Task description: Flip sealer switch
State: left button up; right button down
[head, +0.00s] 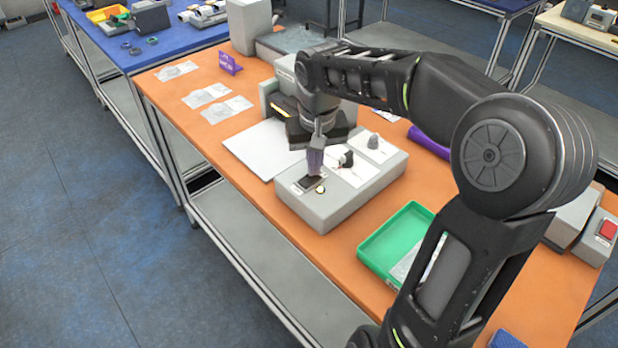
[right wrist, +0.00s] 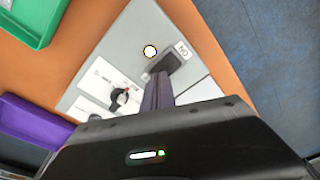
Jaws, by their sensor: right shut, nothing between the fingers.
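The sealer's grey control box (head: 335,213) stands on the orange table. Its black switch (head: 309,183) is at the front left corner of the top, with a round lamp (head: 320,189) beside it. In the right wrist view the switch (right wrist: 170,62) lies by an "ON" label (right wrist: 183,50), and the lamp (right wrist: 150,51) looks bright. My right gripper (head: 314,172) is shut and empty, pointing down with its purple fingertips at the switch. The fingertips (right wrist: 158,78) partly cover the switch, and I cannot tell whether they touch it. My left gripper is not in view.
A green tray (head: 372,246) stands to the right of the box. A white plate (head: 250,150) lies to the left. Flat clear bags (head: 226,110) lie farther left on the table.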

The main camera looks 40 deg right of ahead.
jog(key=shift+f, duration=0.25)
jog(key=shift+r, duration=0.1)
notch_tip(320, 180, up, 7)
jog(key=p, duration=0.5)
dwell(0.7)
